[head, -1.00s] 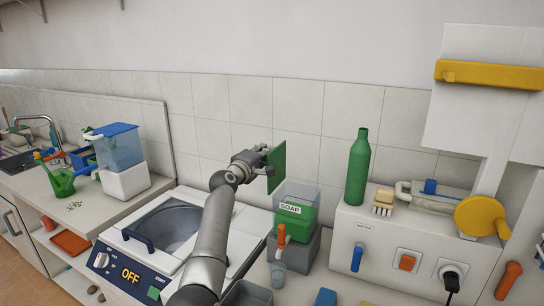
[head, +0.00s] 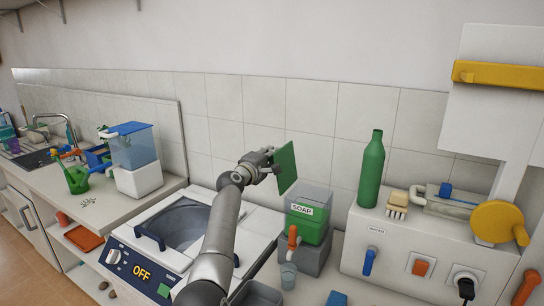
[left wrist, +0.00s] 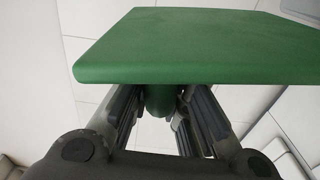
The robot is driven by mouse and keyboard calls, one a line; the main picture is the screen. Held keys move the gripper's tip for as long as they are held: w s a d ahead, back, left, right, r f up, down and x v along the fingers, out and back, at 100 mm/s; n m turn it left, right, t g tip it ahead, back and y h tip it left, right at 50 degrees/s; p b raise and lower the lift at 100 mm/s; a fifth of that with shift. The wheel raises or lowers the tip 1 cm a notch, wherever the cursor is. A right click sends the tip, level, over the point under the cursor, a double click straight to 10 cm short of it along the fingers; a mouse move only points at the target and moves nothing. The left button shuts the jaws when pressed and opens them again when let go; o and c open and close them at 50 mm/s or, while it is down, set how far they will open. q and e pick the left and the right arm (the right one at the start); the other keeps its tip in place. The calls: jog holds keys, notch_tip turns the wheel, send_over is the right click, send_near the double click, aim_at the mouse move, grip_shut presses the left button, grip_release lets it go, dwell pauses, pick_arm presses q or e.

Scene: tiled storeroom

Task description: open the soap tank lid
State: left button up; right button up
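The soap tank (head: 308,228) is a clear box with green soap and a SOAP label, standing on a grey base on the counter. A flat green lid (head: 287,166) is tipped up on edge, above and left of the tank's top. My left gripper (head: 268,162) is at the lid's left face. In the left wrist view, the fingers (left wrist: 160,112) are closed on a green knob under the lid (left wrist: 190,50). I cannot tell whether the lid's lower edge touches the tank. My right gripper is not in view.
A green bottle (head: 370,170) and a brush (head: 397,205) stand on the white cabinet (head: 385,238) at right. The washer (head: 190,220) lies under my left arm. The wall (head: 215,100) is close behind.

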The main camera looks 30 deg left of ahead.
pick_arm(q)
jog(key=shift+o, duration=1.3)
jog(key=shift+s, duration=0.1)
jog(key=shift+s, duration=0.15)
jog(key=s, duration=1.1)
jog(key=shift+s+a, duration=0.25)
jog(key=shift+f, duration=0.15)
